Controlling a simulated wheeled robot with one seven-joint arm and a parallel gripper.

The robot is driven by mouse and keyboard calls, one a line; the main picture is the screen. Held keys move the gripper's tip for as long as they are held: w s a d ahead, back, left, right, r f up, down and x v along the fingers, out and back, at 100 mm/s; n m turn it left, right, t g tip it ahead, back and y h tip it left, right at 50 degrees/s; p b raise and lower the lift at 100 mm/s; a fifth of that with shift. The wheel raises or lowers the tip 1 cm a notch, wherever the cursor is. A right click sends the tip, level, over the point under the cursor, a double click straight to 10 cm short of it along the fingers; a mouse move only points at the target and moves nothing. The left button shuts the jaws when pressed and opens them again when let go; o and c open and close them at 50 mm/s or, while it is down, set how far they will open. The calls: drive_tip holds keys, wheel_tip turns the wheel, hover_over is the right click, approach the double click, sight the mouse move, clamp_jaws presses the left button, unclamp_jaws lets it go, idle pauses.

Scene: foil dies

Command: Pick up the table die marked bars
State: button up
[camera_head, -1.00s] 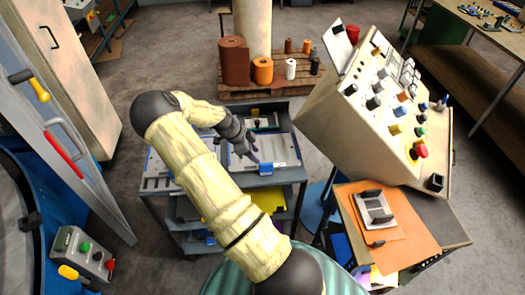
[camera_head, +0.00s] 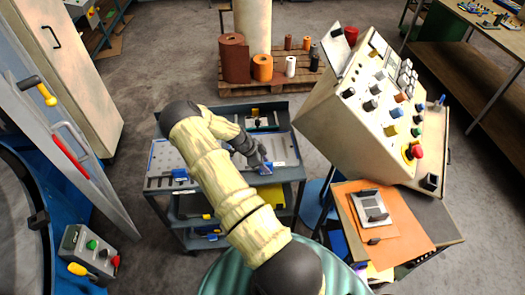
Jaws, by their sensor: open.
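My gripper (camera_head: 264,168) is over the right part of the grey cart top (camera_head: 160,184), at a small blue block (camera_head: 266,169); its fingers are small and partly overlap the block, so I cannot tell if they touch it. The jaws look open. A second blue block (camera_head: 179,174) is on the cart's left part. A pale grey plate with dark grips (camera_head: 373,207) lies on an orange sheet on the small table at right. I can read no bars mark on any of these. My arm hides the middle of the cart.
A slanted control console (camera_head: 350,115) stands right of the cart. A pallet (camera_head: 290,84) with brown and orange rolls is behind it. A pedal-like control box (camera_head: 88,250) and blue machine are at left. Grey floor is open between the cart and the cabinet.

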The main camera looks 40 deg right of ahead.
drive_tip(key=shift+p+x, duration=0.75)
drive_tip(key=shift+x, duration=0.9)
clamp_jaws()
drive_tip(key=shift+w+d+r, duration=0.1)
drive_tip(key=shift+w, duration=0.05)
idle(0.3)
